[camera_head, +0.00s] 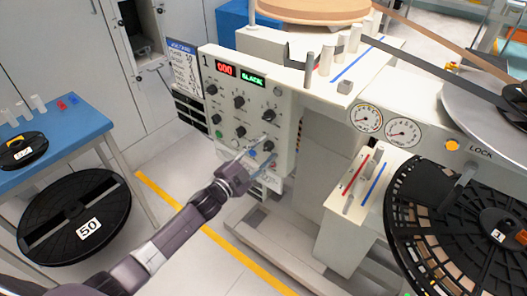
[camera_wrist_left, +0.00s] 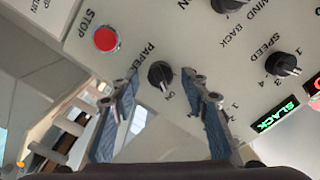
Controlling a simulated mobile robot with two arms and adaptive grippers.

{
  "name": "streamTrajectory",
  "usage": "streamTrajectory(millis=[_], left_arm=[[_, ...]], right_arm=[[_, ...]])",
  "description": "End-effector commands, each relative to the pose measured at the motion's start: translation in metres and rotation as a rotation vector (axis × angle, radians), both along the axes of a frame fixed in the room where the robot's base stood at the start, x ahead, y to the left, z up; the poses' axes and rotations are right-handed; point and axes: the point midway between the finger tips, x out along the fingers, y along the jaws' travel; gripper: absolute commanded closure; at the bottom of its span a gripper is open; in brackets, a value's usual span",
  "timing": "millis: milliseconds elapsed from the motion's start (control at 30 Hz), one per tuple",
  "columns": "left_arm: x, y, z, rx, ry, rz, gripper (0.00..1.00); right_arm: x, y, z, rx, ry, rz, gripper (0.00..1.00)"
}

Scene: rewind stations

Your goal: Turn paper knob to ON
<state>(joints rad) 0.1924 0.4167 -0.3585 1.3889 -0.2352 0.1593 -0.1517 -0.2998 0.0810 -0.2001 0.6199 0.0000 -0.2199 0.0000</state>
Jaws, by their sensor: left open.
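The paper knob (camera_wrist_left: 160,75) is a small black knob on the light control panel (camera_head: 228,85), labelled PAPER. In the left wrist view it sits between the two finger ends of my open left gripper (camera_wrist_left: 160,84), with a gap showing on each side. A small label by the knob seems to read ON; I cannot tell for sure where its pointer stands. In the head view my left gripper (camera_head: 257,153) reaches the lower right part of the panel, its fingers partly covering that area. My right gripper is not in view.
A red STOP button (camera_wrist_left: 106,39) and a speed knob (camera_wrist_left: 283,65) are near the paper knob. Several other black knobs and a lit SLACK display (camera_head: 252,79) are on the panel. A black reel (camera_head: 460,230) stands right, a blue table (camera_head: 75,135) left.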

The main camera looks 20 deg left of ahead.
Motion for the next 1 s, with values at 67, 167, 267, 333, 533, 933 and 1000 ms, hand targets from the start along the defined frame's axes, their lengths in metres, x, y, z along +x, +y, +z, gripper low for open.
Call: streamTrajectory(millis=[67, 167, 267, 333, 533, 933, 1000], left_arm=[[-0.001, 0.001, 0.0, 0.0, 0.0, 0.0, 0.59], [-0.007, 0.003, -0.001, -0.001, 0.0, 0.0, 0.59], [-0.02, 0.007, -0.001, 0.0, 0.001, 0.0, 0.59], [-0.031, 0.011, -0.002, 0.001, 0.003, 0.0, 0.59], [-0.068, 0.024, -0.002, 0.001, 0.003, -0.001, 0.59], [-0.111, 0.04, 0.0, 0.0, 0.001, 0.001, 0.59], [-0.112, 0.041, 0.0, 0.0, 0.0, 0.0, 0.59]], right_arm=[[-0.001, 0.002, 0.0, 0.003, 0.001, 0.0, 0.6], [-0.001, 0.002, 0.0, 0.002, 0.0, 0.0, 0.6], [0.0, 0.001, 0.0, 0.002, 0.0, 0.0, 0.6], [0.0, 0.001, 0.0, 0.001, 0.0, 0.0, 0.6], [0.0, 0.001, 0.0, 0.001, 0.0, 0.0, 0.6], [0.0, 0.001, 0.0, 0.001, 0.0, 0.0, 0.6], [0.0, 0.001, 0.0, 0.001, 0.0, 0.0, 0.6]])
